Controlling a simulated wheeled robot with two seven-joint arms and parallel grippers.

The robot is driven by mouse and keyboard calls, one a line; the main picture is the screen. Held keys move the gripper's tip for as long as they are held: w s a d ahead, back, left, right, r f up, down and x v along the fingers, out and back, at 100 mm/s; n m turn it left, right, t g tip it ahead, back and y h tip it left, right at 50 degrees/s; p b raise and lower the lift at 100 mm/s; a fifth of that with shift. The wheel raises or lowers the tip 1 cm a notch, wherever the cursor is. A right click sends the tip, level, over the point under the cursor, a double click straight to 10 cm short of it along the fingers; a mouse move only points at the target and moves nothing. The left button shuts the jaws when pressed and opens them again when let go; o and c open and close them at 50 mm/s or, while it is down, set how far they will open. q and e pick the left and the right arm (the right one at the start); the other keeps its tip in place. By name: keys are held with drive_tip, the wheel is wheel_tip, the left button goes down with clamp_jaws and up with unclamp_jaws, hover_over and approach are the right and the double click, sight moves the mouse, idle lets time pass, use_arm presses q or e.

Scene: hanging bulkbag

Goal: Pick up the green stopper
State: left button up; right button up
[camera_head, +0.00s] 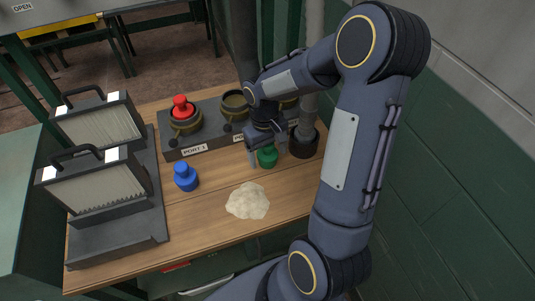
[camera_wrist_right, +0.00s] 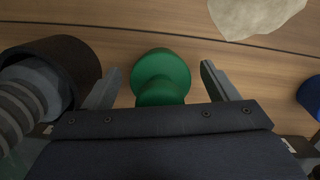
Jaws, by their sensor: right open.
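The green stopper (camera_head: 267,157) stands on the wooden table in front of the port block. My right gripper (camera_head: 268,152) is directly over it, reaching down from the right. In the right wrist view the green stopper (camera_wrist_right: 160,76) lies between the two open fingers (camera_wrist_right: 158,86), with a gap on each side. The fingers do not appear to touch it. My left gripper is not in view.
A blue stopper (camera_head: 186,177) and a pale crumpled cloth or powder heap (camera_head: 247,201) are on the table. A red stopper (camera_head: 182,107) sits in the left port of the grey block (camera_head: 206,140). A dark cup with a hose (camera_head: 303,142) stands close right of the green stopper. Filter cases (camera_head: 97,185) occupy the left.

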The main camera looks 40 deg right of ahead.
drive_tip(key=shift+c, duration=0.4)
drive_tip(key=c, duration=1)
